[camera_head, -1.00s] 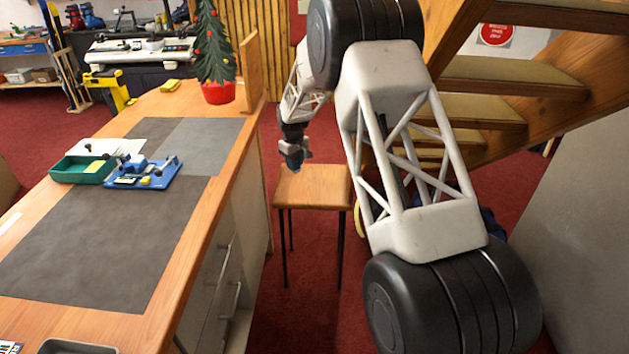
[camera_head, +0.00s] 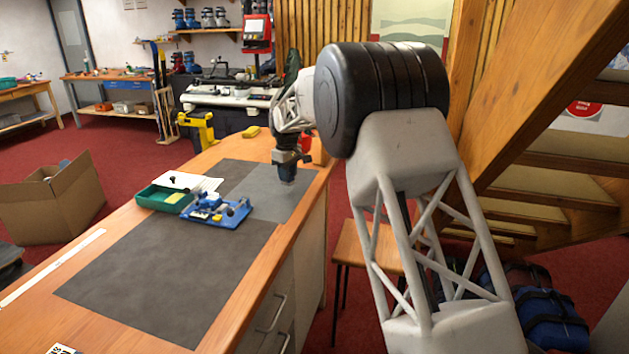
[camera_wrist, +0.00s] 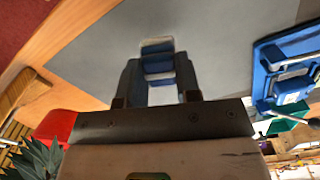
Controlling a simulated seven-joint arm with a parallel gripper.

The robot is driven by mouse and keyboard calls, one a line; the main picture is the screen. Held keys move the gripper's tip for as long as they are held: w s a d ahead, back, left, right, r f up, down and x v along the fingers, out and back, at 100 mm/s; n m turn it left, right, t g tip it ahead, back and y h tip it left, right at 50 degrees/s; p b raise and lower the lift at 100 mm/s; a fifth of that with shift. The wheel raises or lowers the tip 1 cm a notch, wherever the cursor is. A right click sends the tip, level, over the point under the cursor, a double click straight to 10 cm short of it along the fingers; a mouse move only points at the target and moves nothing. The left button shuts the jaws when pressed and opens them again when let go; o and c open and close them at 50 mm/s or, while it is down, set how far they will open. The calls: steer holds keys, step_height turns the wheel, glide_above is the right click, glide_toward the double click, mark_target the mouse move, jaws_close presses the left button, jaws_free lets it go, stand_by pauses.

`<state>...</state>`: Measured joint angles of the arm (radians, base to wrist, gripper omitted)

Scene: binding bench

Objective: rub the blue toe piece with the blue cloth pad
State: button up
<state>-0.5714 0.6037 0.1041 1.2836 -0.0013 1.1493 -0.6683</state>
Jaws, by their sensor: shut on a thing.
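My gripper (camera_head: 288,165) hangs above the light grey part of the bench mat, fingers pointing down. It is shut on the blue cloth pad (camera_head: 288,178), which looks small and dark here. In the wrist view, the pad (camera_wrist: 158,62) shows as blue with pale bands between the two fingers of my gripper (camera_wrist: 160,82). A blue binding piece (camera_head: 217,210), likely the toe piece, lies on the mat to the left of my gripper, apart from the pad. Part of it shows at the right edge of the wrist view (camera_wrist: 288,65). Its small parts are hard to make out.
A green tray (camera_head: 163,198) and white paper (camera_head: 195,181) lie beside the blue piece. The dark mat (camera_head: 165,275) is clear in front. A yellow block (camera_head: 251,132) sits at the back. A red pot (camera_wrist: 57,122) with a plant is near my gripper. A stool (camera_head: 362,248) stands right of the bench.

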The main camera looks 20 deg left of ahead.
steer(key=s+a+r+n, duration=0.1)
steer(key=s+a+r, duration=0.1)
steer(key=s+a, duration=0.3)
steer(key=s+a+r+n, duration=0.1)
steer(key=s+a+r, duration=0.15)
steer(key=a, duration=0.45)
steer(key=n, duration=0.2)
glide_toward(217, 199)
steer(key=a, duration=0.1)
steer(key=a+r, duration=0.2)
steer(key=a, duration=0.1)
steer(key=shift+f, duration=3.85)
steer(key=shift+w+d+r, duration=0.1)
steer(key=shift+d, duration=0.25)
steer(key=shift+c, duration=0.3)
steer(key=shift+d+f, duration=0.2)
steer(key=shift+d, duration=0.3)
steer(key=shift+d+f, duration=0.2)
steer(key=shift+d, duration=0.3)
steer(key=shift+c, duration=0.2)
steer(key=shift+d, duration=0.7)
steer(key=shift+a, duration=2.1)
step_height(217, 199, up, 8)
steer(key=shift+r, duration=0.2)
